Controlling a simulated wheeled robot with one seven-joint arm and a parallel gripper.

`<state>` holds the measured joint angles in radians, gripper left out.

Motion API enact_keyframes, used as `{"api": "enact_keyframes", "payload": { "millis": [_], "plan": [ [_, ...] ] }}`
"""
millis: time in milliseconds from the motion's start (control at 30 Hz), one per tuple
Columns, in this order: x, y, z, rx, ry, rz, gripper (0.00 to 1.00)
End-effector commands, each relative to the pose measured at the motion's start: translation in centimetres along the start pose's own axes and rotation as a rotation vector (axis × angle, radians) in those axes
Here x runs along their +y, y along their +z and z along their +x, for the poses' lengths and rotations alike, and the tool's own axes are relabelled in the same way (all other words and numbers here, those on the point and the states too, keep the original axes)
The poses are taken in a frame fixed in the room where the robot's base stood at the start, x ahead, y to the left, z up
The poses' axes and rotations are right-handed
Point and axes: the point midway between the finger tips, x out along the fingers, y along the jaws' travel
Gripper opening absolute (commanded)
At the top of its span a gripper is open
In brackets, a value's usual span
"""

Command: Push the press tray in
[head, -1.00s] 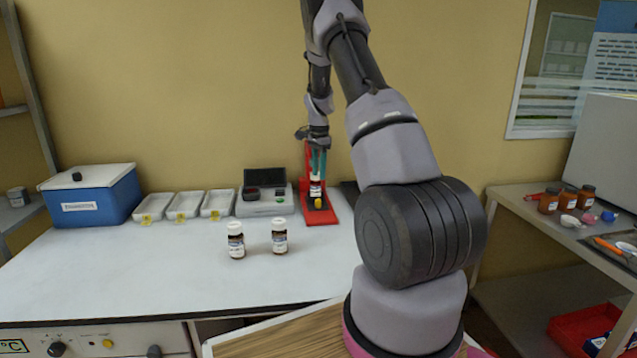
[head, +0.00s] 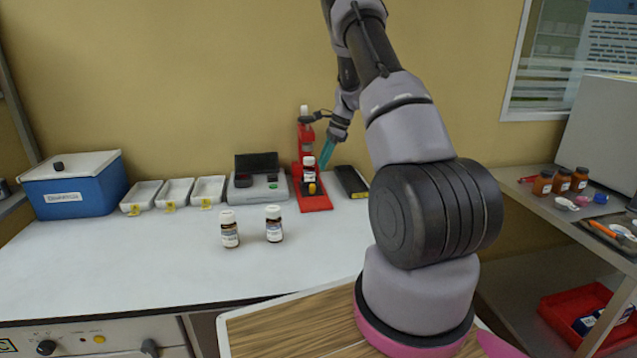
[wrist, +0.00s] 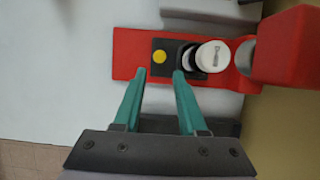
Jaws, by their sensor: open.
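The red press (head: 306,135) stands on the bench near the wall, with a flat red base and an upright column. Its black press tray (wrist: 160,71) has a yellow knob (wrist: 159,55) at the front; the knob also shows in the head view (head: 312,188). A white-capped bottle (head: 308,171) stands upright on the tray by the column; its cap (wrist: 213,56) shows from above in the wrist view. My gripper (wrist: 159,74) is open and empty, with teal fingers beside the tray. In the head view my gripper (head: 325,164) is tilted, just right of the bottle and apart from it.
A dark flat device (head: 351,181) lies right of the press. A grey instrument with an open lid (head: 258,187) is to its left. Two bottles (head: 230,230) (head: 274,224) stand in front. White trays (head: 175,193) and a blue box (head: 74,190) are farther left.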

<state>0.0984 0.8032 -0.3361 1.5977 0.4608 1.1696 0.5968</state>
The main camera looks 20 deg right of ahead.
Motion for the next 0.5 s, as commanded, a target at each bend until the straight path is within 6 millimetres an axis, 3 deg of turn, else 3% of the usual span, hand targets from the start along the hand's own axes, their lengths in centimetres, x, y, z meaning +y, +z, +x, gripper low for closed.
{"api": "enact_keyframes", "payload": {
  "millis": [300, 500],
  "plan": [
    [0.1, -0.1, 6.2, 0.002, 0.004, -0.002, 0.41],
    [0.1, -0.1, 8.6, 0.004, 0.002, -0.003, 0.41]
  ]
}}
